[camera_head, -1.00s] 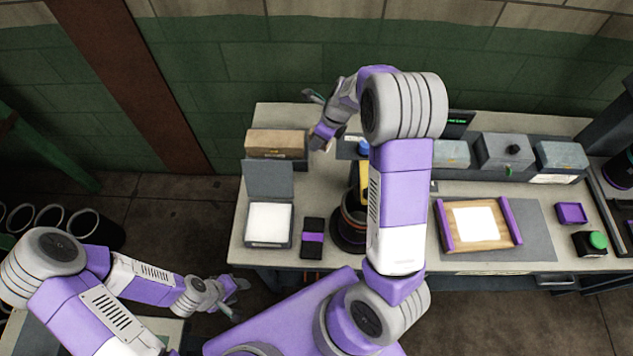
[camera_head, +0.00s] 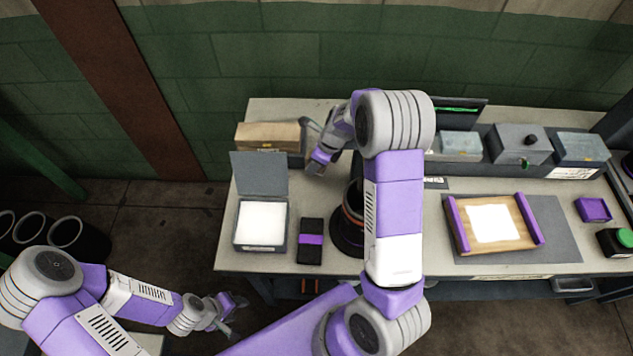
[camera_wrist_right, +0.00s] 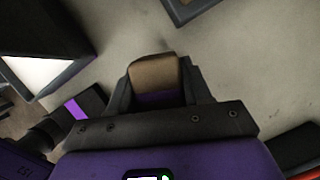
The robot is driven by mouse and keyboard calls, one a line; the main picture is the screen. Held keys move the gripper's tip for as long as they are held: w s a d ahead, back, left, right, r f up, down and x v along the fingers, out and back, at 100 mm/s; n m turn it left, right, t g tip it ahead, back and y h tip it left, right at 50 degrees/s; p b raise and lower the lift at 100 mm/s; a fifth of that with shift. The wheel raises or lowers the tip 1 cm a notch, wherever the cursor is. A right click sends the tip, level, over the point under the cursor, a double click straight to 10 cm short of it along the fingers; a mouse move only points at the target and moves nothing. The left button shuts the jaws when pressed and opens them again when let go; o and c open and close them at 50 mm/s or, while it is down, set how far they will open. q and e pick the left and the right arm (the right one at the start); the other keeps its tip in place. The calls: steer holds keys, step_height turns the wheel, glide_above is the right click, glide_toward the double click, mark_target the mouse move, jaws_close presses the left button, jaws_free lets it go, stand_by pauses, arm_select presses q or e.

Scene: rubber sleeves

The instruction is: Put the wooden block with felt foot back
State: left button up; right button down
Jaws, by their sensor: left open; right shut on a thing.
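My right gripper (camera_head: 315,165) is shut on a wooden block (camera_wrist_right: 155,75), which shows in the right wrist view as a tan piece with a purple band below it, between the dark fingers. The block is held above the light tabletop (camera_wrist_right: 235,75). In the head view I cannot make it out at the gripper, which is over the table's left part, right of the brown box. A felt foot is not visible. My left gripper (camera_head: 232,305) is open and empty, low in front of the table's left end.
A brown box (camera_head: 268,135) stands at the back left. An open grey case with a white inside (camera_head: 262,222) and a black block with a purple band (camera_head: 311,240) lie in front. A wooden tray (camera_head: 463,230) on a grey mat and several grey boxes are at right.

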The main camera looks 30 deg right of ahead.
mark_target(313, 181)
step_height(313, 181, down, 8)
steer(key=shift+b, duration=0.95)
steer(key=shift+f, duration=0.1)
steer(key=shift+c, duration=2.4)
jaws_free()
steer(key=shift+r, duration=0.3)
steer(key=p+v, duration=0.2)
steer(key=v, duration=0.5)
